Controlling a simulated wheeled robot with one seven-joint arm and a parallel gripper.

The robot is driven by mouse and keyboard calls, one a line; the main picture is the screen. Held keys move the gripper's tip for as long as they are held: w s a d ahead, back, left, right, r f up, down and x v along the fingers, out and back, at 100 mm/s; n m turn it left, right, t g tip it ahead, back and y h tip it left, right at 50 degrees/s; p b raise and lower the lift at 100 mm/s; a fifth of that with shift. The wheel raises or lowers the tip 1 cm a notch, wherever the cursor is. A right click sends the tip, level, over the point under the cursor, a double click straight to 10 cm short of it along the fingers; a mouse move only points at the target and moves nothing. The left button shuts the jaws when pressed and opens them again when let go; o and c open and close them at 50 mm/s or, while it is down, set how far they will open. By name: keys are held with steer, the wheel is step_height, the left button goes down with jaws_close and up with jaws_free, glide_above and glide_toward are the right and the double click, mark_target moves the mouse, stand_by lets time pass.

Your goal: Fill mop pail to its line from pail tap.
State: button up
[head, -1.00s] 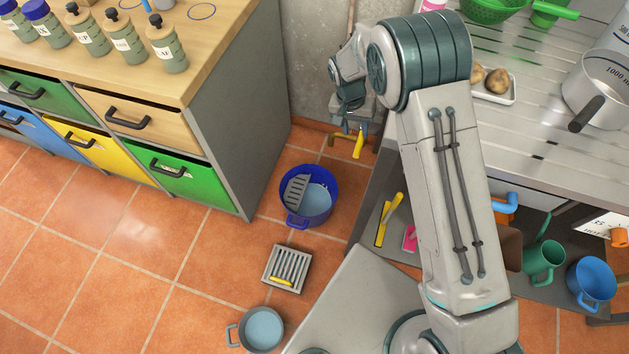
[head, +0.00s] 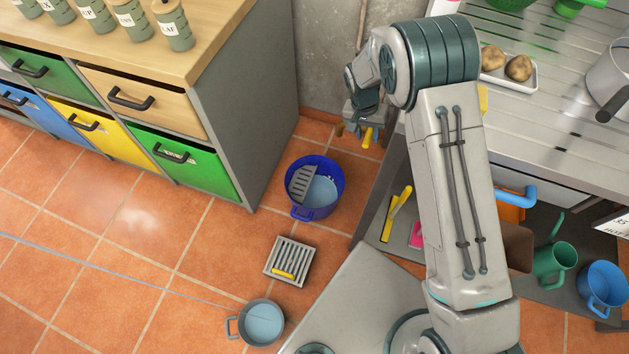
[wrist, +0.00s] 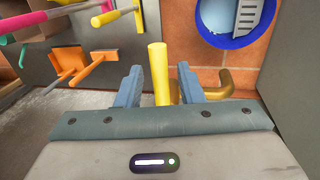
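The blue mop pail (head: 327,203) stands on the floor between the cabinet and the metal bench. It holds a grey slotted wringer (head: 303,184) and pale blue liquid; I cannot make out its line clearly. A brass tap (wrist: 220,85) with a yellow lever (wrist: 157,72) shows in the wrist view. The lever also shows below my gripper in the head view (head: 367,138). My gripper (wrist: 159,68) is open, its two fingers on either side of the lever with gaps visible. The pail is partly cut off at the wrist view's top. No running stream is visible.
A grey floor drain grate (head: 290,260) with a yellow piece and a grey pot (head: 262,323) of liquid are on the tiles.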

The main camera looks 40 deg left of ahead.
steer(key=c, duration=0.5)
steer(key=shift+c, duration=0.2)
steer(key=shift+w+r+g+p, duration=0.15)
steer(key=shift+r+g+p, duration=0.2)
steer(key=shift+p, duration=0.1)
steer(key=shift+w+a+r+g+h, duration=0.1)
steer(key=shift+r+g+h, duration=0.2)
steer(key=shift+g, duration=0.15)
steer(key=shift+f, duration=0.1)
steer(key=shift+s+f+t+b, duration=0.2)
steer(key=shift+f+t+b, duration=0.3)
steer(key=shift+b, duration=0.15)
steer(key=shift+s+f+t+b, duration=0.1)
steer(key=shift+f+t+b, duration=0.05)
steer(key=shift+t+b, duration=0.4)
